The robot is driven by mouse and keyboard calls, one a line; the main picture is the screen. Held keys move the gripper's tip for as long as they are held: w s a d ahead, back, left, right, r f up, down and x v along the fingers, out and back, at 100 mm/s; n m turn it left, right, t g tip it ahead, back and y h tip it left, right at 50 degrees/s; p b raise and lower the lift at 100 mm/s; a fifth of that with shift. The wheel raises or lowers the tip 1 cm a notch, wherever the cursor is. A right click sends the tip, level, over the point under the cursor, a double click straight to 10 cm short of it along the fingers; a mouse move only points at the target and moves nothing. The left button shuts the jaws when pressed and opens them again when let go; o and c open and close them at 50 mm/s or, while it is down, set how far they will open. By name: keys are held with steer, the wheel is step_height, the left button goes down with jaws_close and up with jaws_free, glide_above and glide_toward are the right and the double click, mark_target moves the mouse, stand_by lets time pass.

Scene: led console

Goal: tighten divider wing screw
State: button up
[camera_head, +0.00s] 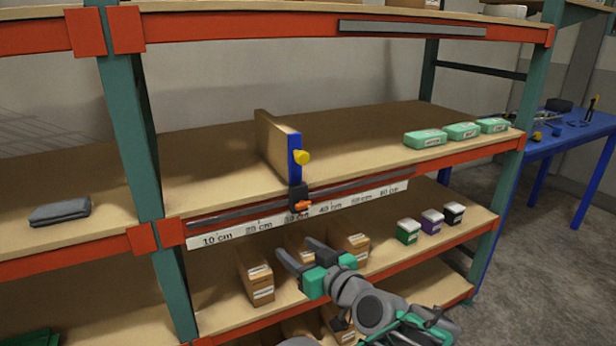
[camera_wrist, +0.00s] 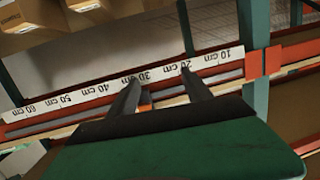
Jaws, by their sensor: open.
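The divider (camera_head: 272,140) is an upright tan board with a blue front edge, standing on the middle shelf. A yellow knob (camera_head: 302,157) sits on the blue edge. Below it a black clamp (camera_head: 298,193) sits on the shelf's front rail near the 30 cm mark, with an orange wing screw (camera_head: 302,205) on its front. My gripper (camera_head: 294,247) is open and empty, below and in front of the wing screw, apart from it. In the wrist view the open fingers (camera_wrist: 160,76) point at the scale, and a small orange patch, likely the wing screw, shows partly hidden beside the left finger.
A white centimetre scale (camera_head: 230,234) runs along the shelf front. Brown boxes (camera_head: 257,284) and several small coloured boxes (camera_head: 408,231) stand on the lower shelf. Green cases (camera_head: 425,138) are at the middle shelf's right. A green post (camera_head: 133,120) stands to the left.

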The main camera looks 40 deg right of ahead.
mark_target(304, 207)
steer(key=s+d+r+m+t+h, duration=0.1)
steer(key=s+d+r+t+h, duration=0.1)
steer(key=s+d+r, duration=0.3)
steer(key=x, duration=0.3)
steer(key=p+x, duration=0.1)
steer(key=x, duration=0.2)
steer(key=a+x, duration=0.1)
steer(key=x, duration=0.2)
steer(key=shift+w+r, duration=0.15)
steer(key=shift+r, duration=0.15)
steer(key=shift+a, duration=0.1)
steer(key=shift+c, duration=0.2)
jaws_close()
